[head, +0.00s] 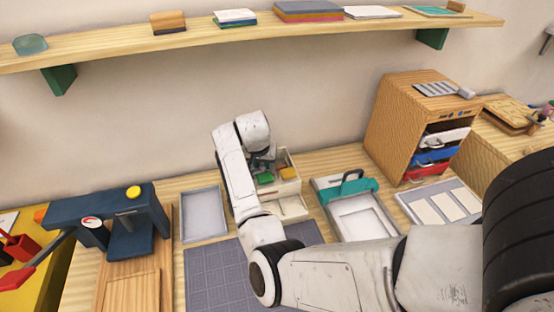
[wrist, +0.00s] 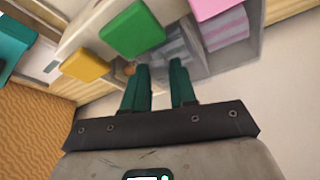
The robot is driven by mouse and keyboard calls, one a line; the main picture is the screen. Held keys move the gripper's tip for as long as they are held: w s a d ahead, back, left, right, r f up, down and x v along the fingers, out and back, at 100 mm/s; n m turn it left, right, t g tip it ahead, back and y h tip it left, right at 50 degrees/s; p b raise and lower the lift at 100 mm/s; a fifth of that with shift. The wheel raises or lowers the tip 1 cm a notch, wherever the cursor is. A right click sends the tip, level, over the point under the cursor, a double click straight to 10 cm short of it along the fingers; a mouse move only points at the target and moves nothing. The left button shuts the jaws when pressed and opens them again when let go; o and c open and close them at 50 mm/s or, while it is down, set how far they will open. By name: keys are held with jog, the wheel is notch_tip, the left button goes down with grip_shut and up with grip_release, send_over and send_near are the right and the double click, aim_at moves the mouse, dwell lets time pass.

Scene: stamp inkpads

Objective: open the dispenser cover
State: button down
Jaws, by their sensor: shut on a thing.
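The dispenser (head: 290,187) is a pale box with compartments, standing against the wall behind the grey mat. A green block (head: 288,172) and a yellow block (head: 265,178) show on it. In the wrist view the green block (wrist: 132,29), yellow block (wrist: 85,63) and a pink block (wrist: 215,6) sit along its compartments. My gripper (head: 262,162) is down at the dispenser's left back part. In the wrist view its two dark green fingers (wrist: 158,78) are some way apart, at a greyish panel that looks like the dispenser cover (wrist: 172,48). The held edge is hard to make out.
A grey tray (head: 203,214) lies left of the dispenser. A teal-clamped white frame (head: 361,216) stands to its right, then a wooden drawer cabinet (head: 402,118). A dark blue press (head: 120,220) stands at left. A shelf (head: 220,38) runs above.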

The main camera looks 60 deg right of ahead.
jog(key=shift+w+a, duration=0.35)
jog(key=shift+w, duration=0.05)
jog(key=c, duration=0.9)
grip_release()
jog(key=v, duration=1)
jog(key=shift+a+r+b, duration=0.2)
jog(key=shift+r+b, duration=0.15)
jog(key=shift+b, duration=0.05)
